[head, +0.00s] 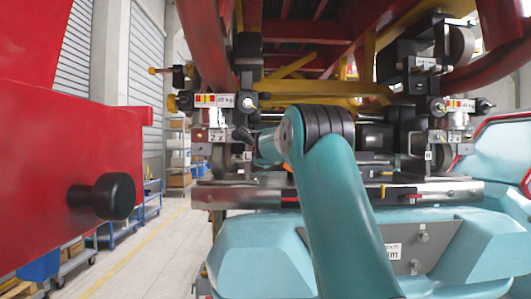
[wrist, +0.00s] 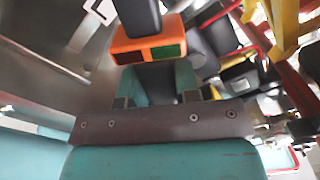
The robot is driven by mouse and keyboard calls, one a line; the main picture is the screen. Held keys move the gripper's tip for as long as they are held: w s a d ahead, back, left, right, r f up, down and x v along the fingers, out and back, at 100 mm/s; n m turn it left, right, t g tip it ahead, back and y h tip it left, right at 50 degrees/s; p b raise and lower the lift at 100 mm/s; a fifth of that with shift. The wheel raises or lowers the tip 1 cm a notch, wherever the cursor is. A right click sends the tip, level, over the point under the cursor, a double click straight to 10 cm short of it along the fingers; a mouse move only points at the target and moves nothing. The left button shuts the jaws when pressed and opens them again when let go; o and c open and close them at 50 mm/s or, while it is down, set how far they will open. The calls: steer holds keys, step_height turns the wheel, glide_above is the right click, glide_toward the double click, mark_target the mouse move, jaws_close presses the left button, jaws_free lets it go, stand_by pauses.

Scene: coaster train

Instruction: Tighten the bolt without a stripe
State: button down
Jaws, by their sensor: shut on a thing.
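My gripper (wrist: 158,90) is shut on a tool in the wrist view. The tool's dark grip sits between the teal fingers, and its orange housing (wrist: 122,47) has a dark red and a green window. A dark block extends from it toward the top edge. In the head view my arm reaches to the left wheel assembly, and my gripper is mostly hidden behind the arm's wrist. Bright bolt heads show on the left assembly (head: 249,102) and the right assembly (head: 438,105). I cannot tell which bolt lacks a stripe.
A metal rail (head: 240,197) with tools on it runs across the front, above the teal car body (head: 258,240). A red structure with a black knob (head: 113,196) stands close on the left. Red and yellow beams (head: 310,87) hang overhead. The aisle floor at left is clear.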

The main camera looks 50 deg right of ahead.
steer(key=shift+w+d+r, duration=0.2)
steer(key=shift+d+r, duration=0.05)
stand_by(0.5)
stand_by(1.5)
steer(key=shift+f+b, duration=0.15)
steer(key=shift+b, duration=0.25)
